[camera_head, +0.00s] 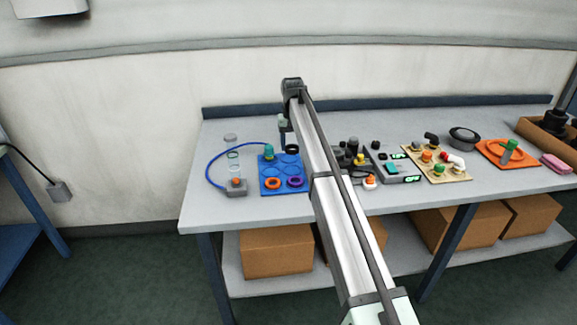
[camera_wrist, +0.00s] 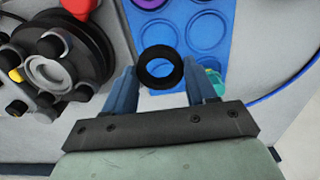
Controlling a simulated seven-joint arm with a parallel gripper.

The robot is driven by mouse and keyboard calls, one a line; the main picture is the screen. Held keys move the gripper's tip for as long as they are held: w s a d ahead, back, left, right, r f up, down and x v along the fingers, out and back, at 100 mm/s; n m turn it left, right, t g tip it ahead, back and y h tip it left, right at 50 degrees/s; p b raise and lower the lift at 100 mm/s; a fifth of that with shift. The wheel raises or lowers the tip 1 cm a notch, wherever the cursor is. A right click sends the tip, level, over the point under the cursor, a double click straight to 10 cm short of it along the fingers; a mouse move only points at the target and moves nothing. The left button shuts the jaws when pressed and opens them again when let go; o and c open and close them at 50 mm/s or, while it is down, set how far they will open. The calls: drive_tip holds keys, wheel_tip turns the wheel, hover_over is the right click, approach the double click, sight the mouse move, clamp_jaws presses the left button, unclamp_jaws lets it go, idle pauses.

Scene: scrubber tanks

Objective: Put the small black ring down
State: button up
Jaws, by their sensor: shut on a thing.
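My gripper (camera_wrist: 161,72) is shut on the small black ring (camera_wrist: 160,84), which sits between the blue fingertips in the wrist view. In the head view the ring (camera_head: 292,149) shows at the far edge of the blue tray (camera_head: 281,175), and seems held above it. The tray (camera_wrist: 181,33) has round recesses, several of them empty in the wrist view. An orange ring (camera_head: 273,187) and a purple ring (camera_head: 295,185) lie in its front recesses. Whether the black ring touches anything below cannot be told.
A teal knob-like piece (camera_head: 269,153) stands at the tray's far left corner. A blue cable (camera_head: 210,168) curves to a grey box (camera_head: 236,188) on the left. Dark round equipment (camera_wrist: 75,60) and a red part (camera_wrist: 80,8) are close by in the wrist view.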

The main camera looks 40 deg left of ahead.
sight(292, 170)
drive_tip(key=shift+f, duration=4.1)
drive_tip(key=shift+f, duration=0.15)
drive_tip(key=o, duration=1.2)
drive_tip(key=shift+c, duration=0.2)
wheel_tip(292, 170, up, 12)
drive_tip(key=shift+r, duration=0.2)
